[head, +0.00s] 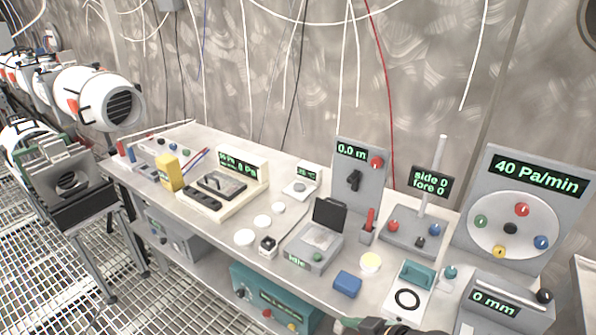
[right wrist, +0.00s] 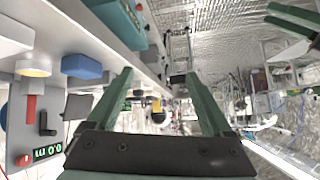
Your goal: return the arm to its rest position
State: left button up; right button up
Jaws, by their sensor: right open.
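My right gripper (right wrist: 158,78) is open in the right wrist view. Its two green fingers stand wide apart with nothing held between them. In the head view, a green finger and dark body of my right gripper (head: 348,324) just enter at the bottom edge, in front of the bench. In the right wrist view, two green bars at the top right look like the fingers of my left gripper (right wrist: 267,13); the frame cuts them off, so their opening is unclear. My left gripper does not show in the head view.
The grey bench (head: 215,235) carries several instruments close by: a blue block (head: 347,284), a teal-handled plate (head: 415,275), a 0 mm box (head: 500,310) and a dial panel (head: 515,215). A teal box (head: 270,300) sits below. Grated floor (head: 170,305) lies open in front.

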jog(key=s+d+f+m+t+h, duration=0.1)
jog(key=s+d+f+m+h, duration=0.1)
jog(key=s+d+f, duration=0.2)
jog(key=s+d+f+m+t+h, duration=0.1)
jog(key=s+d+f+m+h, duration=0.1)
jog(key=s+d+f, duration=0.3)
jog(key=s+f+m, duration=0.1)
jog(key=s+f, duration=0.3)
jog(key=f, duration=0.1)
jog(key=shift+m+t+h+p, duration=0.3)
jog(key=shift+t+h+p, duration=0.1)
